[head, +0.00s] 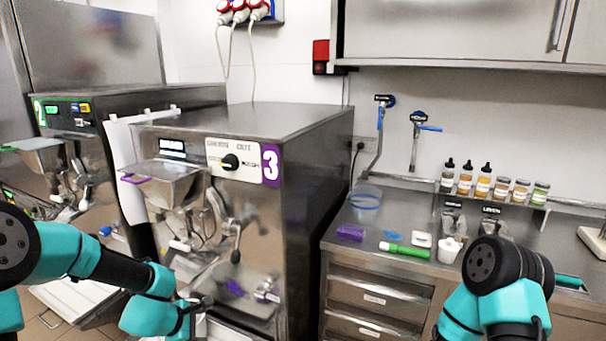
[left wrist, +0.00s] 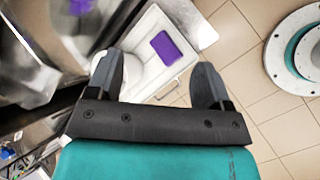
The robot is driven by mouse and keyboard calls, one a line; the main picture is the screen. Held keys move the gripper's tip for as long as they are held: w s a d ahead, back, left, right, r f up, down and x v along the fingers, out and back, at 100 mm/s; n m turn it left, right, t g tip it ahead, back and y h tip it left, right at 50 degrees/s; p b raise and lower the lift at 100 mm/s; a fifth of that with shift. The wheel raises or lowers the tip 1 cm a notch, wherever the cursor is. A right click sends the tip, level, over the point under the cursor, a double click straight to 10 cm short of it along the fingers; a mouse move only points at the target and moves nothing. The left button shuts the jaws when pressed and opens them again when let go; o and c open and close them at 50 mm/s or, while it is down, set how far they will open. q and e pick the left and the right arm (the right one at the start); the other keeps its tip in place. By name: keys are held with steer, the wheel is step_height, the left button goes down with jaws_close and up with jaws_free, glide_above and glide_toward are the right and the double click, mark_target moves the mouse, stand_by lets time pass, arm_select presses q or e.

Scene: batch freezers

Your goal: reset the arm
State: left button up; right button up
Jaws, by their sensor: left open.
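My left arm (head: 120,268) reaches in from the left in the head view. My left gripper (head: 196,306) is low in front of the batch freezer marked 3 (head: 310,160). In the left wrist view the two fingers of the left gripper (left wrist: 158,72) are spread apart with nothing seen held between them. A purple rectangular item (left wrist: 166,47) lies on a white surface beyond the fingertips. My right arm (head: 500,275) is at the lower right of the head view, in front of the counter; its gripper is out of view.
The steel counter (head: 385,222) carries a purple block (head: 350,233), a green tube (head: 404,250), a white cup (head: 449,250) and several bottles and jars at the back. The batch freezer marked 2 (head: 75,115) stands at the left. Tiled floor (left wrist: 262,85) shows beside the left gripper.

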arm_select(q)
steer(key=s+d+f+m+g, duration=0.2)
steer(key=s+d+f+m, duration=0.1)
steer(key=s+f+m, duration=0.5)
steer(key=s+d+f+m+g+y, duration=0.1)
steer(key=s+d+f+m+g, duration=0.1)
steer(key=s+f+m, duration=0.7)
steer(key=s+f+g, duration=0.1)
steer(key=s+f, duration=0.3)
steer(key=f, duration=0.1)
steer(key=shift+d+f+m+g, duration=0.15)
steer(key=shift+d+m+g, duration=0.15)
steer(key=shift+d, duration=0.1)
stand_by(0.5)
